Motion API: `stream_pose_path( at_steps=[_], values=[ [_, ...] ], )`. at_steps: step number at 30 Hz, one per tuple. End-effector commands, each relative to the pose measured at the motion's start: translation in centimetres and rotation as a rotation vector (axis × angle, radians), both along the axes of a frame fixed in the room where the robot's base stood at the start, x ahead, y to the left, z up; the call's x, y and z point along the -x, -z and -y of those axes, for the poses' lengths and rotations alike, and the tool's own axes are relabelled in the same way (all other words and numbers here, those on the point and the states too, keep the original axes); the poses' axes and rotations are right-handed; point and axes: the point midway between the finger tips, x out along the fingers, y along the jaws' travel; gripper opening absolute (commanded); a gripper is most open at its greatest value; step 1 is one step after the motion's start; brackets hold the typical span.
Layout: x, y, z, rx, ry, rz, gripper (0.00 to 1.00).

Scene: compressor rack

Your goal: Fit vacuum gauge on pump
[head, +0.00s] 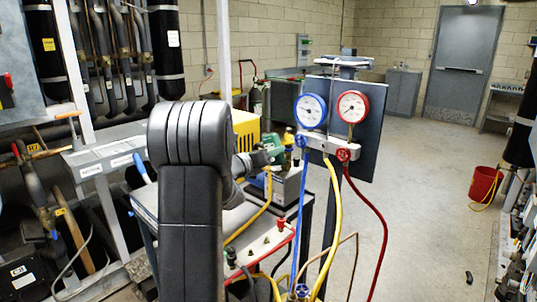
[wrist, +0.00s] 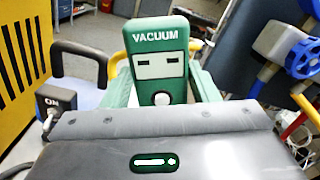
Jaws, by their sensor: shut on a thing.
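The vacuum gauge is a green handheld unit marked VACUUM, with two dark display marks and a round white button. It stands upright in the middle of the wrist view (wrist: 158,62). My gripper (head: 268,155) is shut on it; my gripper's dark housing fills the bottom of the wrist view and hides the fingertips and the gauge's lower end. In the head view a small part of the green gauge (head: 272,148) shows beside my gripper. I cannot tell whether gauge and pump touch.
A gauge manifold with a blue dial (head: 310,111) and a red dial (head: 352,107) stands close right, its blue, yellow and red hoses hanging down. A yellow machine (head: 246,130) is behind my arm. A red bucket (head: 486,184) stands on the open floor at right.

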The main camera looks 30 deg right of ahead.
Motion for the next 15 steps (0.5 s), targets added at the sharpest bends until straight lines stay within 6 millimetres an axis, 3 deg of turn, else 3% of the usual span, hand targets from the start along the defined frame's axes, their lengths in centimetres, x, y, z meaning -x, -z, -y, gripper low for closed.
stream_pose_path(
  at_steps=[5, 6, 9, 15],
  values=[
    [0.01, -0.01, -0.04, 0.000, 0.000, 0.000, 0.34],
    [0.02, -0.01, -0.05, 0.000, 0.000, 0.000, 0.58],
    [0.01, 0.00, -0.04, 0.000, -0.001, 0.000, 0.78],
    [0.01, 0.03, -0.04, -0.001, -0.001, 0.000, 0.80]
  ],
)
